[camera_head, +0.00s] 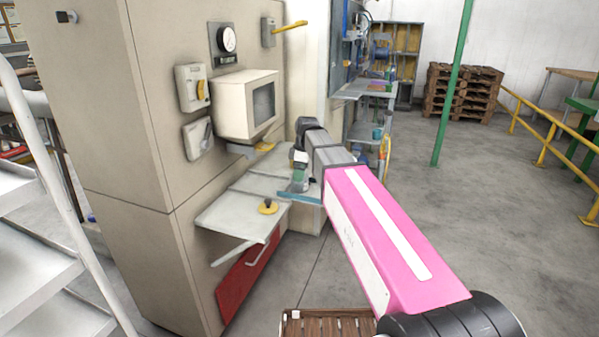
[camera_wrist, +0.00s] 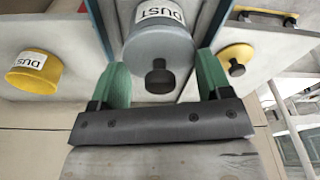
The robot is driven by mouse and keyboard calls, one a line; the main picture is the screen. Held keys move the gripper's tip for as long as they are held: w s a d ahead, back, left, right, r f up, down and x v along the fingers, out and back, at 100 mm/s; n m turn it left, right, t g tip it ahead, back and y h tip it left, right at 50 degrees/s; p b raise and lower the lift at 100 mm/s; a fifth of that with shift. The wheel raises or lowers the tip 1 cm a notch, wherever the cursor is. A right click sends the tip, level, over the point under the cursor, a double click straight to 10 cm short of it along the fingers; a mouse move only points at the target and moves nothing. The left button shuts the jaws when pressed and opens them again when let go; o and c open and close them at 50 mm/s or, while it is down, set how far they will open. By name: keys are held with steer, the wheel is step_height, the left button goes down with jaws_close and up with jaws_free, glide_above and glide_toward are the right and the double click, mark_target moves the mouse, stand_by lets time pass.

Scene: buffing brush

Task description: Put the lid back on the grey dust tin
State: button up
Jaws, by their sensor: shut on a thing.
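In the wrist view my gripper (camera_wrist: 162,64) has its two green fingers on either side of a grey lid (camera_wrist: 160,52) with a black knob (camera_wrist: 159,77). It is shut on this lid. The grey tin (camera_wrist: 160,13), with a white DUST label, shows right behind the lid; I cannot tell whether the lid is seated on it or slightly apart. In the head view my gripper (camera_head: 298,182) is over the far right part of the shelf, and my arm hides much of the tin and lid.
A yellow DUST tin (camera_wrist: 34,72) and a yellow lid (camera_wrist: 237,57) with a black knob stand on either side. The yellow lid also shows on the pale shelf (camera_head: 232,214) in the head view (camera_head: 268,208). A cream monitor box (camera_head: 246,103) juts from the cabinet above.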

stand_by(0.3)
steer(key=o, duration=1)
steer(key=shift+c, duration=0.2)
steer(key=shift+r, duration=0.15)
steer(key=shift+r, duration=3.35)
jaws_close()
